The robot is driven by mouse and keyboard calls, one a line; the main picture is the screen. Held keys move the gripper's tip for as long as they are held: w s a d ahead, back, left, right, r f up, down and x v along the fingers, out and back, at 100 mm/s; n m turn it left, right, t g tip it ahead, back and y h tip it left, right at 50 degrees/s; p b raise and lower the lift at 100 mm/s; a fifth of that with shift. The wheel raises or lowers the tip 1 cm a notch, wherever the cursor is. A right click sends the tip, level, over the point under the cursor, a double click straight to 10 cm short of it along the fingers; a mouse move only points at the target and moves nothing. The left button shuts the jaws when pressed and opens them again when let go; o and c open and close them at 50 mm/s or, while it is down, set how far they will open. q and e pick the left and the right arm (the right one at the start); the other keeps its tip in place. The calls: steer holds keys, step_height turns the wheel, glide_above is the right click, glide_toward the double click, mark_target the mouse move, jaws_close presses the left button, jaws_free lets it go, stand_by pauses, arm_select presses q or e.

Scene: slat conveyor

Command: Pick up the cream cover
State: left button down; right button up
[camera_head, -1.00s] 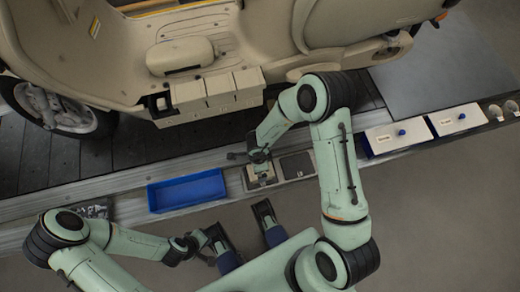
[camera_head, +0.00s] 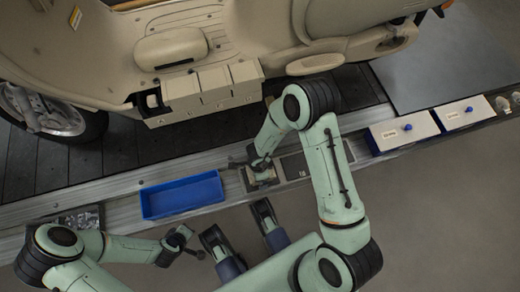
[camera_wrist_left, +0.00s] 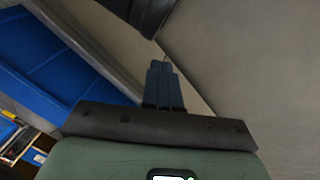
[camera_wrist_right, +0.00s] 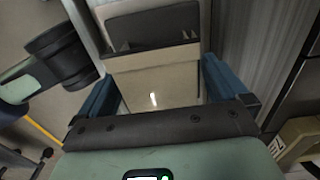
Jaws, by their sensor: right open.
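The cream cover (camera_wrist_right: 158,88) is a glossy pale panel lying in a holder on the ledge beside the conveyor. In the head view it shows only partly (camera_head: 264,181), under my right gripper (camera_head: 260,168). In the right wrist view my right gripper (camera_wrist_right: 155,85) is open, with one blue finger on each side of the cover. I cannot tell whether the fingers touch it. My left gripper (camera_head: 190,245) is near the lower left, away from the cover. In the left wrist view its fingers (camera_wrist_left: 163,80) are together, with nothing seen between them.
A blue tray (camera_head: 182,213) stands on the ledge left of the cover. A dark recessed holder (camera_head: 297,166) is just right of it. Two white-topped boxes (camera_head: 403,130) with blue knobs stand farther right. A large cream scooter (camera_head: 205,40) is on the slat conveyor behind.

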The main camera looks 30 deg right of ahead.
steer(key=c, duration=1.1)
steer(key=shift+r, duration=0.1)
steer(key=shift+r, duration=0.1)
